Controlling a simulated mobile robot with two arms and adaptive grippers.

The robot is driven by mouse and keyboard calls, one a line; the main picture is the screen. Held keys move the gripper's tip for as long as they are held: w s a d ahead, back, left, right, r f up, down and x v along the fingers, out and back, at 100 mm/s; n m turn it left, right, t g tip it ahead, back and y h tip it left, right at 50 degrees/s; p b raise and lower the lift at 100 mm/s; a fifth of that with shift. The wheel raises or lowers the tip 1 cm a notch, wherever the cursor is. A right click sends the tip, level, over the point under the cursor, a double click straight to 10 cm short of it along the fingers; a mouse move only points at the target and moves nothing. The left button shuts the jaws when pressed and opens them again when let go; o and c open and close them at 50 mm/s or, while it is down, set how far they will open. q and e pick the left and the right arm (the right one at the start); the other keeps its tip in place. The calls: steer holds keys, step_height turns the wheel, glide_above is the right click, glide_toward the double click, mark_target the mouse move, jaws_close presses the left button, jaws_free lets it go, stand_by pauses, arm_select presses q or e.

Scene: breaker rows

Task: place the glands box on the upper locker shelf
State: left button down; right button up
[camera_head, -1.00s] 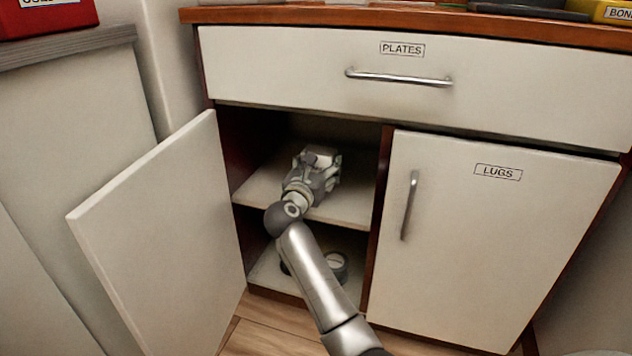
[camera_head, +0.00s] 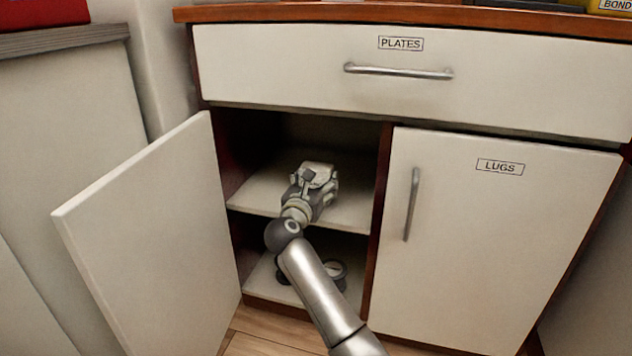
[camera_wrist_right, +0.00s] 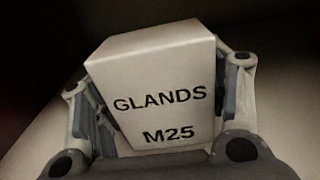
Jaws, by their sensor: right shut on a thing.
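The glands box (camera_wrist_right: 158,85), white and marked "GLANDS M25", sits between the fingers of my right gripper (camera_wrist_right: 160,110) in the right wrist view. My right gripper (camera_head: 316,178) is shut on it and reaches inside the open locker at the upper shelf (camera_head: 352,212). In the head view the gripper hides most or all of the box, and I cannot tell whether the box touches the shelf. My left gripper is not in view.
The locker door (camera_head: 150,240) stands open on the left. The "LUGS" door (camera_head: 490,240) and "PLATES" drawer (camera_head: 400,90) are shut. Dark round items (camera_head: 334,272) lie in the lower compartment, partly behind my arm. Bare shelf shows on both sides of the gripper.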

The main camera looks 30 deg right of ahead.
steer(key=o, duration=1.2)
steer(key=shift+f, duration=0.1)
steer(key=shift+c, duration=0.2)
